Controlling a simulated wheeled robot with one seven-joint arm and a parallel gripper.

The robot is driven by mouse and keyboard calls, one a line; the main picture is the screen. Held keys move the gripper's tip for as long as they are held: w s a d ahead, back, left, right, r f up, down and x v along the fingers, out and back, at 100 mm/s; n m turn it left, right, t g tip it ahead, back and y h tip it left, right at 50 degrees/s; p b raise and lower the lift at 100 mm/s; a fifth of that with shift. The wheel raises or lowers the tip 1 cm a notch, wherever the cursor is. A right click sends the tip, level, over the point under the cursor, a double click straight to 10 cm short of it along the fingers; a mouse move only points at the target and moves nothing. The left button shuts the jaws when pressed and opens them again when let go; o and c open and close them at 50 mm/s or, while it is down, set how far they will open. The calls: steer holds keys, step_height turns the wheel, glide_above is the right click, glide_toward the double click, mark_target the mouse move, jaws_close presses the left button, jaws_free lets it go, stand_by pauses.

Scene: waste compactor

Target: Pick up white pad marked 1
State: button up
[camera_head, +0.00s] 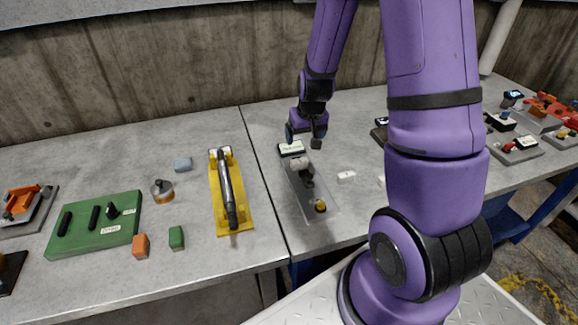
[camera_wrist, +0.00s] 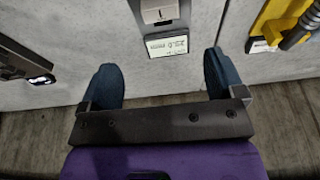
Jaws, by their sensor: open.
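A small white pad (camera_head: 346,176) lies flat on the grey table, right of a grey plate (camera_head: 319,205) with parts on it. Its mark is too small to read. A second white piece (camera_head: 382,182) is partly hidden behind my arm, so I cannot tell which is marked 1. My gripper (camera_head: 305,137) is open near the small display (camera_head: 291,148) at the plate's far end, left of and behind the pad. In the wrist view my gripper (camera_wrist: 160,60) has its fingers apart, with the display (camera_wrist: 166,46) showing between them. No white pad can be made out there.
A yellow tray with a dark bar (camera_head: 228,195) and a green board (camera_head: 95,226) lie to the left. Table around the white pad is clear. A wall stands behind.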

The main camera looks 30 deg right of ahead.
mark_target(300, 160)
steer(key=shift+x, duration=6.35)
steer(key=shift+s+a, duration=0.15)
steer(key=shift+s, duration=0.05)
steer(key=c, duration=1.1)
